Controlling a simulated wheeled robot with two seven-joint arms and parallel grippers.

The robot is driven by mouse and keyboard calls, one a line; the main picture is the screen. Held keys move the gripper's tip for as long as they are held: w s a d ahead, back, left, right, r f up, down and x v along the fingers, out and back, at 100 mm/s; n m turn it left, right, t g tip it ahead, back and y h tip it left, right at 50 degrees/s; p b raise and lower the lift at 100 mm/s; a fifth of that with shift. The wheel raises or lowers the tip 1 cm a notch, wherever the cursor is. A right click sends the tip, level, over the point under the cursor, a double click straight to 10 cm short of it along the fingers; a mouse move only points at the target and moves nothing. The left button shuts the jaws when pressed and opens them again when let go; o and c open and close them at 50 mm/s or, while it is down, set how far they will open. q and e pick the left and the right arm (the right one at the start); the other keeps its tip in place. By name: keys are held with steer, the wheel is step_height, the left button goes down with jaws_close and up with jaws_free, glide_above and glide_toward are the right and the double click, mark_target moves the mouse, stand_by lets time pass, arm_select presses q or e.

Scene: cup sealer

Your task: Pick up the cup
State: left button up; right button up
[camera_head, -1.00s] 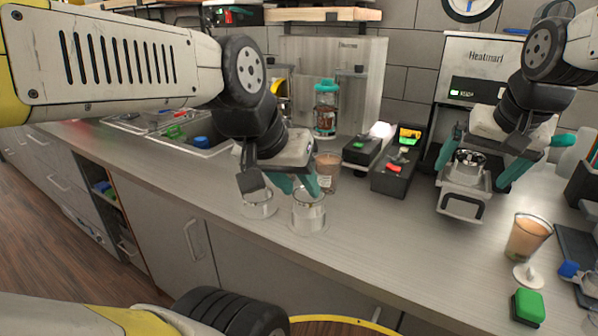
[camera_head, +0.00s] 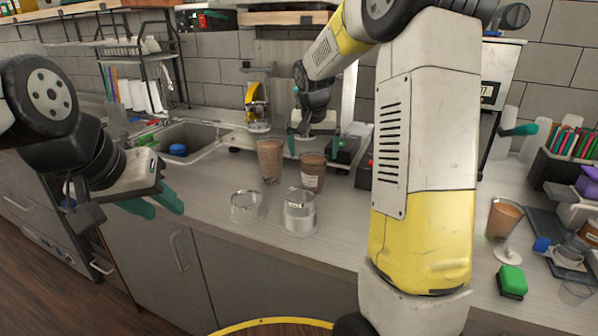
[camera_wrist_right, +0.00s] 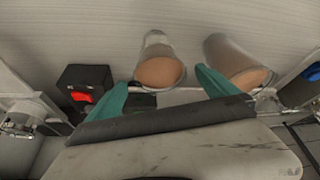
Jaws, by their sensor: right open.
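Two cups with brown drink stand upright on the counter in the head view: a taller one (camera_head: 270,161) and one to its right (camera_head: 313,173). My right gripper (camera_head: 312,143) is behind them, pointing down. In the right wrist view its teal fingers (camera_wrist_right: 163,92) are apart. One cup (camera_wrist_right: 159,63) shows in line with the gap between them, and another (camera_wrist_right: 238,62) beyond the right finger. I cannot tell whether a finger touches either cup. My left gripper (camera_head: 153,203) is open and empty, left of the cups. A third cup, with tan drink (camera_head: 505,218), stands tilted at the right.
Two clear empty containers (camera_head: 246,206) (camera_head: 299,212) stand in front of the brown cups. A sink (camera_head: 190,140) lies behind left. A dark box with a red button (camera_wrist_right: 84,92) stands beside the right gripper.

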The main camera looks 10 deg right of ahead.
mark_target(314, 157)
steer(key=x, duration=0.4)
steer(key=shift+w+d+f, duration=0.1)
steer(key=shift+w+f, duration=0.05)
jaws_close()
